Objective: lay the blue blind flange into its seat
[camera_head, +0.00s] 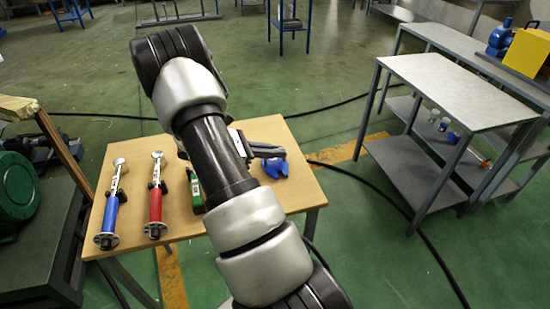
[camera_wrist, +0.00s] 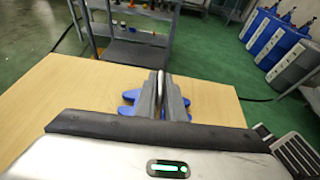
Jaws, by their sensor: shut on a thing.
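The blue blind flange appears to be the lobed blue piece (camera_head: 272,167) at the right part of the wooden table, beside my gripper's fingers. In the wrist view its blue lobes (camera_wrist: 129,97) show on both sides of my gripper (camera_wrist: 160,92). The fingers are shut on a thin, pale upright part in the middle of the blue piece. The fingers hide the middle of the piece. I cannot tell whether it rests on the table or is slightly above it. I cannot make out the seat with certainty in either view.
The wooden table (camera_head: 130,180) also bears a blue-handled tool (camera_head: 110,215), a red-handled tool (camera_head: 156,200) and a green device (camera_head: 195,190), partly hidden by my arm. A grey shelved bench (camera_head: 455,90) stands to the right. Green floor lies between, with a black cable (camera_head: 385,200).

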